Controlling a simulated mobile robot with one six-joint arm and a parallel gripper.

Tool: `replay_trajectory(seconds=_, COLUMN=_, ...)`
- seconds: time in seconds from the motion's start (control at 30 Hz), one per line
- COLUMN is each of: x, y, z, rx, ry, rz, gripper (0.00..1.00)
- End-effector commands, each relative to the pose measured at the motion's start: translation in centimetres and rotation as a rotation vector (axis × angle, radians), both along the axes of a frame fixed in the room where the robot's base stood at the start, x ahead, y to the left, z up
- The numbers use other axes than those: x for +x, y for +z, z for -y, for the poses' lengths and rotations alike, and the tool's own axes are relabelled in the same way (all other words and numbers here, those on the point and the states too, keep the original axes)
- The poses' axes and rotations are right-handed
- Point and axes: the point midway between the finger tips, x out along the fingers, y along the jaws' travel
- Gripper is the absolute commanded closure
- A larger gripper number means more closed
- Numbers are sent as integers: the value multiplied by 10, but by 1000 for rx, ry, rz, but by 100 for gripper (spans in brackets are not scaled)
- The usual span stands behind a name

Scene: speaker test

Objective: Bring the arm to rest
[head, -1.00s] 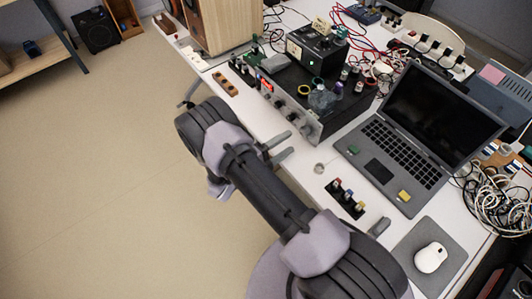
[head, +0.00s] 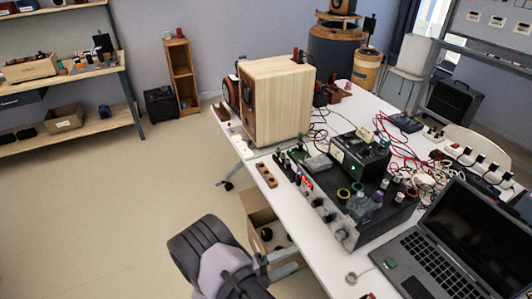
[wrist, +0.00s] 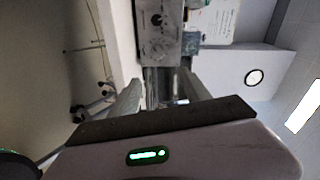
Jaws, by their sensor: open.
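My gripper (head: 284,264) is at the bottom middle of the head view, beside the left edge of the white table (head: 305,232). Its two grey fingers stand apart. In the wrist view the gripper (wrist: 160,98) shows both fingers spread with nothing between them. My dark and light grey arm runs out of the head picture at the bottom, so most of it is hidden.
A black test unit (head: 340,195), a wooden speaker (head: 285,95) and a laptop (head: 465,245) stand on the table. An open cardboard box (head: 258,212) is on the floor beside the table. The floor (head: 100,220) to the left is clear.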

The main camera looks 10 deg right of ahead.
Motion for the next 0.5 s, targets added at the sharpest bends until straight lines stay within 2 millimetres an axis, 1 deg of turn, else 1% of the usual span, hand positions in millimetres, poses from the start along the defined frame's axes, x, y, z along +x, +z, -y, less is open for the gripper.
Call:
replay_trajectory(seconds=0.03, x=3, y=22, z=4, rx=68, ry=-63, rz=86, gripper=45)
replay_trajectory(seconds=0.07, x=3, y=38, z=8, rx=129, ry=-124, rz=166, gripper=45)
replay_trajectory(seconds=0.1, x=-1, y=64, z=15, rx=222, ry=-228, rz=300, gripper=45)
replay_trajectory(seconds=0.17, x=-13, y=104, z=27, rx=369, ry=-419, rz=543, gripper=45)
replay_trajectory(seconds=0.2, x=-25, y=129, z=33, rx=458, ry=-556, rz=714, gripper=45)
replay_trajectory(seconds=0.27, x=-45, y=162, z=40, rx=572, ry=-774, rz=978, gripper=45)
replay_trajectory(seconds=0.3, x=-60, y=182, z=42, rx=635, ry=-926, rz=1157, gripper=45)
replay_trajectory(seconds=0.33, x=-71, y=196, z=42, rx=674, ry=-1048, rz=1293, gripper=45)
replay_trajectory(seconds=0.37, x=-82, y=209, z=42, rx=707, ry=-1171, rz=1428, gripper=45)
replay_trajectory(seconds=0.4, x=-97, y=225, z=39, rx=738, ry=-1346, rz=1608, gripper=45)
replay_trajectory(seconds=0.47, x=-117, y=248, z=32, rx=758, ry=-1625, rz=1866, gripper=45)
replay_trajectory(seconds=0.5, x=-129, y=262, z=26, rx=750, ry=-1826, rz=2028, gripper=45)
